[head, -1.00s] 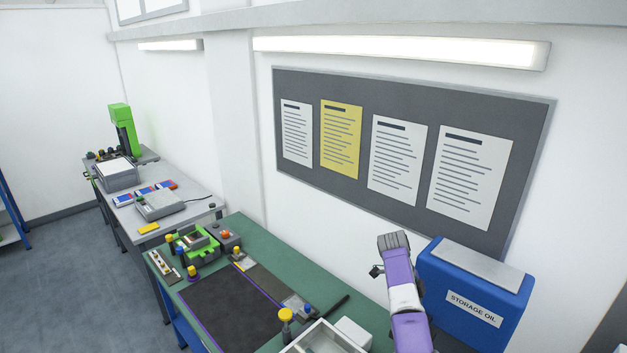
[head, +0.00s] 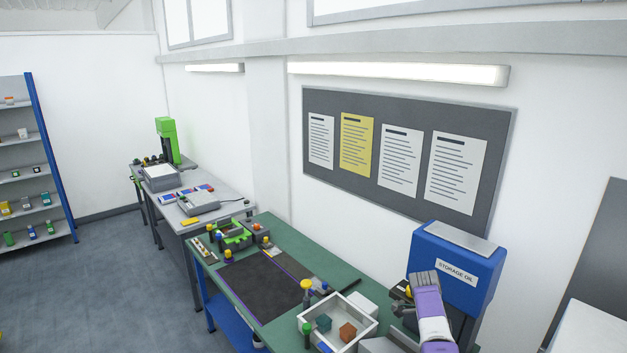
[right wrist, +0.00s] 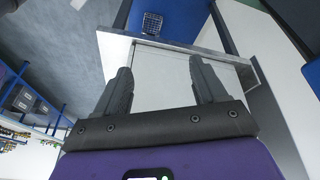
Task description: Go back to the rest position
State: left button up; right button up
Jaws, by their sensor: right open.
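My right arm enters the head view at the bottom right, purple and white, with its grey end (head: 424,281) in front of the blue storage oil container (head: 466,268). In the right wrist view, my right gripper (right wrist: 160,65) has its two dark fingers spread apart with nothing between them. A pale flat panel or tray with a raised rim (right wrist: 165,82) lies beyond the fingers; I cannot tell if they touch it. My left gripper is not in view.
The green workbench (head: 285,232) carries a dark mat (head: 262,285), a white tray (head: 310,327) with small blocks, and a yellow-topped bottle (head: 307,290). A grey bench (head: 232,208) stands behind. Blue-framed shelves (head: 70,215) are at left. Floor (head: 120,285) between is open.

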jog(key=s+a+f+n+y, duration=0.1)
jog(key=s+a+f+n, duration=0.15)
jog(key=f, duration=0.45)
jog(key=s+a+f+n+t+y, duration=0.1)
jog(key=s+f+n, duration=0.25)
jog(key=f, duration=0.45)
jog(key=s+a+f+n+y, duration=0.2)
jog(key=f+n, duration=0.2)
jog(key=f, duration=0.3)
jog(key=s+a+f+n+y, duration=0.2)
jog(key=s+a+f+n, duration=0.3)
jog(key=s+a, duration=0.55)
jog(key=s+a+r+n+t+y, duration=0.1)
jog(key=s+a+n, duration=0.25)
jog(key=s, duration=0.45)
jog(key=s+a+r+n+t, duration=0.1)
jog(key=s+a+r+n, duration=0.1)
jog(key=s+a, duration=0.35)
pick_arm(q)
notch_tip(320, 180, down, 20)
jog(key=b, duration=1.9)
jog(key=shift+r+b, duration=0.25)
jog(key=shift+b, duration=0.05)
pick_arm(e)
notch_tip(320, 180, down, 19)
jog(key=s+d, duration=0.1)
jog(key=shift+s+d, duration=0.2)
jog(key=shift+d, duration=0.1)
